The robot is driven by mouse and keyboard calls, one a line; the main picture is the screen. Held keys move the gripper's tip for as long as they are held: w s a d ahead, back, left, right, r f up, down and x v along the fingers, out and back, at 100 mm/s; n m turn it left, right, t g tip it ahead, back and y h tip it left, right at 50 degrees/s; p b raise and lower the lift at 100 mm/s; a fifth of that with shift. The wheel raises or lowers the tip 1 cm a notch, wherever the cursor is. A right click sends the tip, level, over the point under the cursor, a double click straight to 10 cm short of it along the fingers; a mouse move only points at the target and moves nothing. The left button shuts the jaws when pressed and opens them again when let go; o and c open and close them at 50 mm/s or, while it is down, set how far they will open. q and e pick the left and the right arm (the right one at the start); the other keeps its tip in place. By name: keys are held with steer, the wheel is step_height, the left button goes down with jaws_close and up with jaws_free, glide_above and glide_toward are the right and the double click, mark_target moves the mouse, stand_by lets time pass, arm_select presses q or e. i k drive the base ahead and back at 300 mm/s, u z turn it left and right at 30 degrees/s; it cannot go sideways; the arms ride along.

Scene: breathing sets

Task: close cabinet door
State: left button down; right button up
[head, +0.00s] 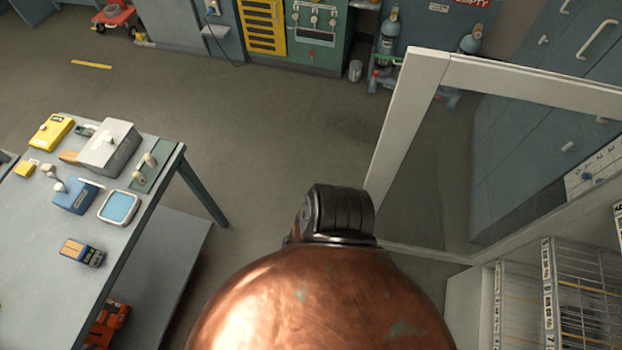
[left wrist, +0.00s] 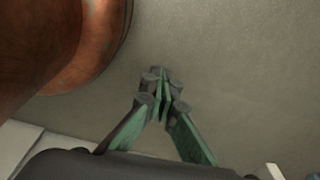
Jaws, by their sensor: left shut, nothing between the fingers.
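The cabinet door (head: 404,120) is a white frame around a clear glass pane. It stands open in the head view, swung out from the white cabinet (head: 463,305) at the lower right. Wire racks show inside the cabinet. My left gripper (left wrist: 162,78), with green and dark fingers, is shut and empty in the left wrist view, over bare grey floor. The door cannot be made out for sure in that view. Neither gripper shows in the head view, so their distance to the door cannot be told.
A grey workbench (head: 140,222) with several instruments stands at the left. Blue-grey cupboards (head: 530,150) are behind the door. Gas bottles (head: 389,32) and green and yellow machines line the back. The floor (head: 270,130) between bench and door is clear. My copper-coloured part hides the lower middle.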

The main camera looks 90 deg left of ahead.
mark_target(422, 70)
steer(key=u, duration=0.3)
steer(key=k, duration=0.65)
steer(key=u, duration=0.4)
steer(key=i, duration=0.65)
steer(key=u, duration=0.4)
